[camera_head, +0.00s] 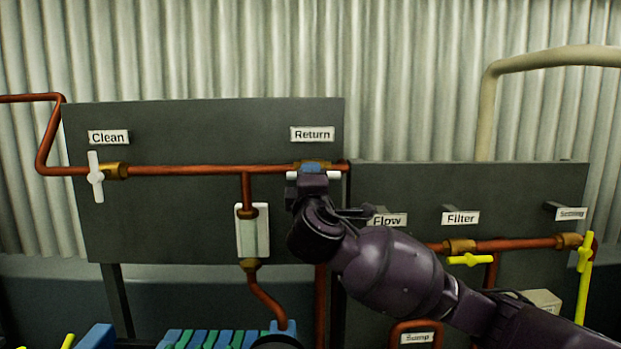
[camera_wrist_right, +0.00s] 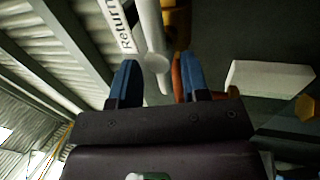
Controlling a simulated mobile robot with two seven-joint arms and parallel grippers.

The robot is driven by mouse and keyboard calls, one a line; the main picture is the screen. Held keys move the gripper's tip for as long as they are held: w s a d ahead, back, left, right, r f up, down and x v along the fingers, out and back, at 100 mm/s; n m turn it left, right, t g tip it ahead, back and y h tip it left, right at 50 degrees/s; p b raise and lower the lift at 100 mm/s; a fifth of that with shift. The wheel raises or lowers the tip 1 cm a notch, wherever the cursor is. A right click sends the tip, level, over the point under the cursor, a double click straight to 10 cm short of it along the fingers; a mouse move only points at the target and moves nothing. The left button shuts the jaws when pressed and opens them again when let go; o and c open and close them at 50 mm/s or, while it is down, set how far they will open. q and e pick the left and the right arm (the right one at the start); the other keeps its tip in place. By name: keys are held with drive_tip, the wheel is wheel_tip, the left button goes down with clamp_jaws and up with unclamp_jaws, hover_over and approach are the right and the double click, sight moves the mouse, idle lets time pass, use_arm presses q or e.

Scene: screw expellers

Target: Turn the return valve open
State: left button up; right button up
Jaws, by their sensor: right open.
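The return valve's white handle (camera_head: 333,175) lies about level, along the copper pipe, under the "Return" label (camera_head: 313,134). My right gripper (camera_head: 313,168) is in front of it and hides its middle; only its two ends show. In the right wrist view the white handle (camera_wrist_right: 152,45) runs in between the open blue fingertips of my right gripper (camera_wrist_right: 157,78). A gap shows beside the left finger; I cannot tell whether the right finger touches the handle. My left gripper is not in view.
The "Clean" valve (camera_head: 96,177) has its white handle upright at the left. Yellow handles (camera_head: 470,260) are on the lower right panel, near my right arm. A white box (camera_head: 252,232) hangs below the pipe. The left grey panel (camera_head: 170,225) has bare room.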

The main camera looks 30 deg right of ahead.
drive_tip(key=b+v, duration=0.1)
drive_tip(key=v, duration=0.7)
drive_tip(key=shift+s, duration=0.2)
drive_tip(key=shift+a, duration=0.1)
